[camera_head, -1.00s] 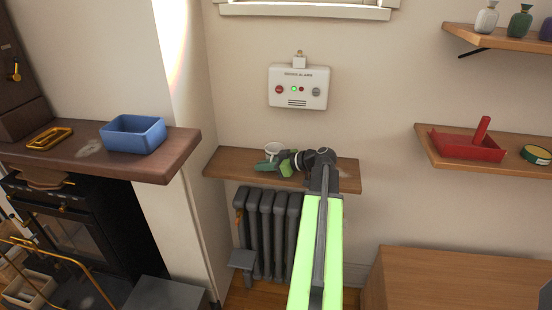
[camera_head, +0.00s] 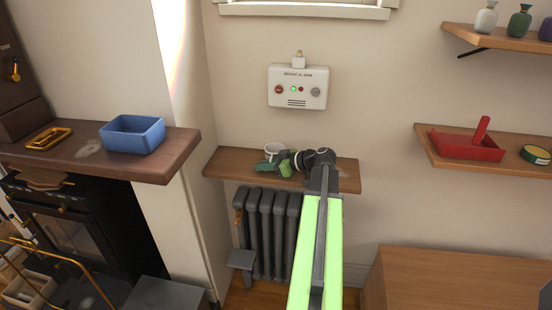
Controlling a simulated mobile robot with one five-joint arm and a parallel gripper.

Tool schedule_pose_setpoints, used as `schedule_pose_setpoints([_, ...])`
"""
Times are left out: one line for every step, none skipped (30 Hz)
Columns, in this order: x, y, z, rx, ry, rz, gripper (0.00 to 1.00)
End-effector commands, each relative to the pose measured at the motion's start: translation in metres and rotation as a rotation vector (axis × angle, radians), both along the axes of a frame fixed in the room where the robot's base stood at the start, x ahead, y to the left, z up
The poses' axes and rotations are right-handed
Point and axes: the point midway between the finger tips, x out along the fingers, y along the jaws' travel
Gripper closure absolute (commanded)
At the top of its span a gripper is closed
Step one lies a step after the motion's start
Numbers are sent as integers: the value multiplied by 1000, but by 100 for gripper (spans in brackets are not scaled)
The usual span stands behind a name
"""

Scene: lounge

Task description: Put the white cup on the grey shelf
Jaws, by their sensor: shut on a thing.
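The white cup (camera_head: 273,149) is upright at the left part of the wooden shelf (camera_head: 225,161) above the radiator. My gripper (camera_head: 273,161) reaches it from the right, with its green jaws shut on the cup. The jaws hide the cup's lower part, so I cannot tell whether it touches the wood. I cannot tell which surface is the grey shelf; a flat grey surface (camera_head: 165,296) shows at the bottom left, and a small grey ledge (camera_head: 243,259) juts out in front of the radiator.
A dark radiator (camera_head: 267,225) stands below the wooden shelf. A blue bin (camera_head: 133,135) and a yellow tray (camera_head: 50,138) sit on the brown mantel at left. A smoke alarm (camera_head: 297,87) hangs above.

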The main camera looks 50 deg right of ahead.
Motion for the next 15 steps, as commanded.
schedule_pose_setpoints([0,0,0,0,0,0,100])
schedule_pose_setpoints([0,0,0,0,0,0,100])
schedule_pose_setpoints([0,0,0,0,-1,0,100])
schedule_pose_setpoints([0,0,0,0,-1,0,100])
schedule_pose_setpoints([0,0,0,1,-1,1,100])
schedule_pose_setpoints([0,0,0,1,-1,1,100])
schedule_pose_setpoints([0,0,0,1,-1,1,100])
schedule_pose_setpoints([0,0,0,1,-1,1,100])
schedule_pose_setpoints([0,0,1,0,0,1,100])
schedule_pose_setpoints([0,0,2,0,0,1,100])
schedule_pose_setpoints([0,0,4,0,0,1,100])
schedule_pose_setpoints([0,0,6,1,-1,1,100])
schedule_pose_setpoints([0,1,9,1,-1,1,100])
schedule_pose_setpoints([0,1,12,1,-1,1,100])
schedule_pose_setpoints([0,1,17,1,-1,1,100])
